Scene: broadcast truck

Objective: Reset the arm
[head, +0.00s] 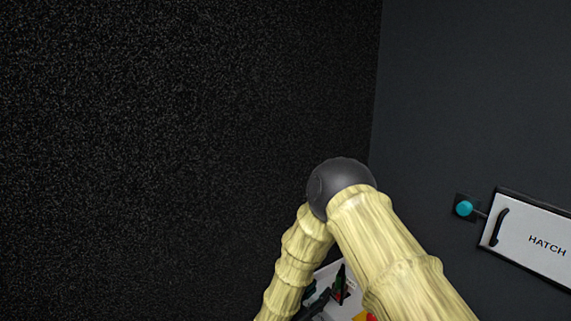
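My arm shows in the head view as two pale, bamboo-patterned links that meet at a dark round elbow joint, bent to a peak at the lower middle. One link runs down to the left and the other down to the right. Dark parts low between the links look like my gripper (318,301). They are small and partly hidden, so I cannot tell its fingers' state or whether it holds anything.
A speckled black wall (170,150) fills the left, and a plain dark grey wall (470,90) the right. A white panel marked HATCH (535,240) has a black handle, with a teal knob (464,208) beside it. A white surface and small coloured items show at the bottom.

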